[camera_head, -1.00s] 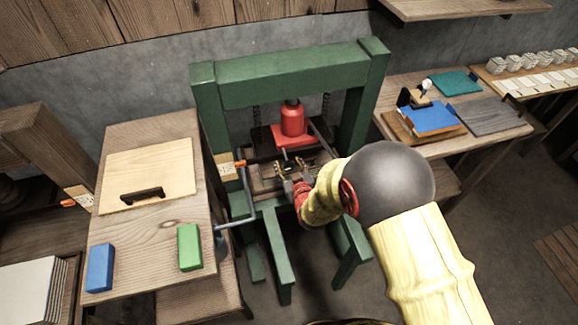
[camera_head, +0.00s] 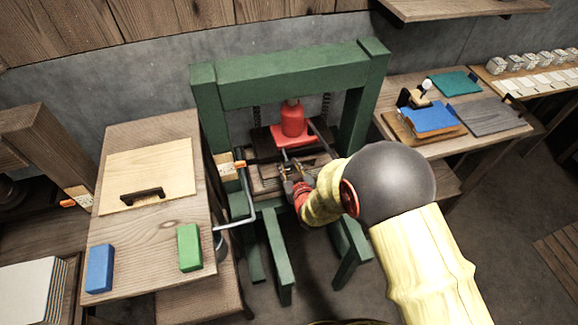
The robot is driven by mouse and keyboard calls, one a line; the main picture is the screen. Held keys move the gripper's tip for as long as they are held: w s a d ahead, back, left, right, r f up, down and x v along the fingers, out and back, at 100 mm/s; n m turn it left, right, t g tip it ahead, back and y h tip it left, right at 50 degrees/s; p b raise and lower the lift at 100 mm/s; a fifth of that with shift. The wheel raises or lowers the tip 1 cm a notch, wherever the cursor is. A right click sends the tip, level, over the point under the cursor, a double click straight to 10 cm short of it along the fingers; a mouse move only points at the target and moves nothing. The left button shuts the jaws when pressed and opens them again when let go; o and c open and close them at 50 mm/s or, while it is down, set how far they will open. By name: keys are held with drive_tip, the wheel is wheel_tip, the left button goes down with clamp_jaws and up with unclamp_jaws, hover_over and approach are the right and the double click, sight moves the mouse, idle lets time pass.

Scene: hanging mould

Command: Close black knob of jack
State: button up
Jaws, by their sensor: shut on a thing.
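The red jack (camera_head: 293,120) stands upright inside the green press frame (camera_head: 290,84), on a red base (camera_head: 293,136). My gripper (camera_head: 286,170) is in front of the jack, low and near the middle of the frame. Its fingers are shut on a small dark part at the jack's front, which appears to be the black knob. The knob is mostly hidden by the fingers and too small to make out clearly. My arm comes in from the right and covers the frame's lower right part.
A grey bent rod (camera_head: 236,222) sticks out at the frame's lower left. A wooden table (camera_head: 150,235) on the left holds a board, a blue block (camera_head: 100,268) and a green block (camera_head: 189,247). Another bench with blue and teal items stands at the right.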

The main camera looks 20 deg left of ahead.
drive_tip(key=shift+d+f+m+g+y+b, duration=0.1)
drive_tip(key=shift+m+g+y+b, duration=0.4)
drive_tip(key=shift+m+b, duration=0.5)
drive_tip(key=m+y+b, duration=0.1)
drive_tip(key=m+y, duration=0.1)
drive_tip(key=m, duration=0.1)
drive_tip(key=shift+m+g+y, duration=0.3)
drive_tip(key=shift+m, duration=0.1)
drive_tip(key=m+y, duration=0.2)
drive_tip(key=m, duration=0.2)
drive_tip(key=shift+b, duration=0.4)
drive_tip(key=shift+m+y+b, duration=0.3)
drive_tip(key=shift+m+y, duration=0.6)
drive_tip(key=shift+m, duration=0.8)
drive_tip(key=o, duration=1.2)
